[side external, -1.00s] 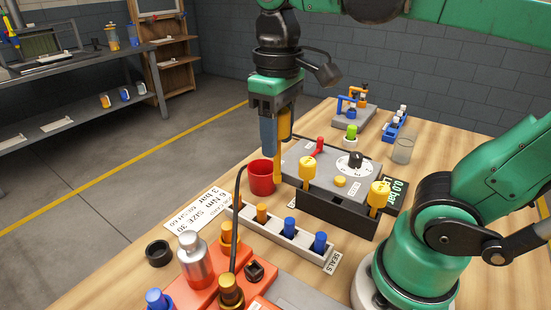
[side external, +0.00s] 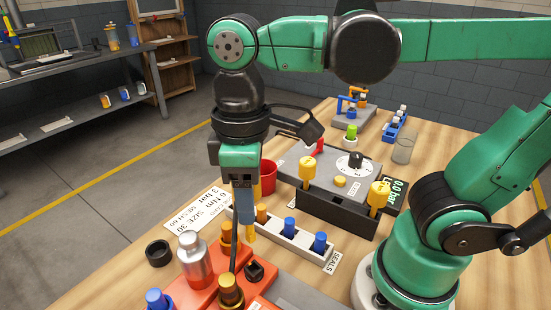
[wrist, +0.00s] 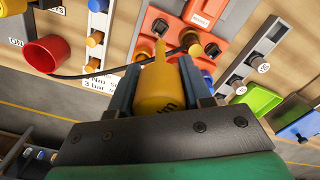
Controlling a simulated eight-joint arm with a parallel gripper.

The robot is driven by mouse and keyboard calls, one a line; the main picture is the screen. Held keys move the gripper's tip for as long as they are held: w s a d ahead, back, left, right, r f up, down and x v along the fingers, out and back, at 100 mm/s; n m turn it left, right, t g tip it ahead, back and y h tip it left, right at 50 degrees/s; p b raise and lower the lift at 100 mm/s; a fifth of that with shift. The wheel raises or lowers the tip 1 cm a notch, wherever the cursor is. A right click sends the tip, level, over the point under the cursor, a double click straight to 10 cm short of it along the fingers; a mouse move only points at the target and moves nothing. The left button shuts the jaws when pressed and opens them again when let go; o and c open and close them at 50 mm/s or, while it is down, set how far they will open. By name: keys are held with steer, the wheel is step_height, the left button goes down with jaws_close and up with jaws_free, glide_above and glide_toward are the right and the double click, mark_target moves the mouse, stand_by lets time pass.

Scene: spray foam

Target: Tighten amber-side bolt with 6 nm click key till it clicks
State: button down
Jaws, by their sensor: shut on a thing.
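My gripper (side external: 247,212) is shut on a yellow click key (side external: 250,237), which hangs tip down between the fingers. The key fills the middle of the wrist view (wrist: 160,92), its thin tip pointing at the orange block. In the side view it is over the near end of the seal rack, by the back edge of the orange block (side external: 203,293). That block carries an amber fitting (side external: 227,236), a brass fitting (side external: 230,289), a blue cap (side external: 157,299) and a dark square-topped piece (side external: 254,271). I cannot tell which is the amber-side bolt, or whether the key tip touches anything.
A silver bottle (side external: 194,262) stands close by on the block, and a black hose rises near the key. The white seal rack (side external: 290,240) holds orange and blue plugs. Beyond are a red cup (side external: 268,178) and the grey control box (side external: 328,160) with more yellow keys.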

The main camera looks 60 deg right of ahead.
mark_target(251, 232)
steer(key=shift+f, duration=2.9)
steer(key=shift+f, duration=1.05)
steer(key=shift+m, duration=1.3)
steer(key=m, duration=0.2)
steer(key=shift+m, duration=0.3)
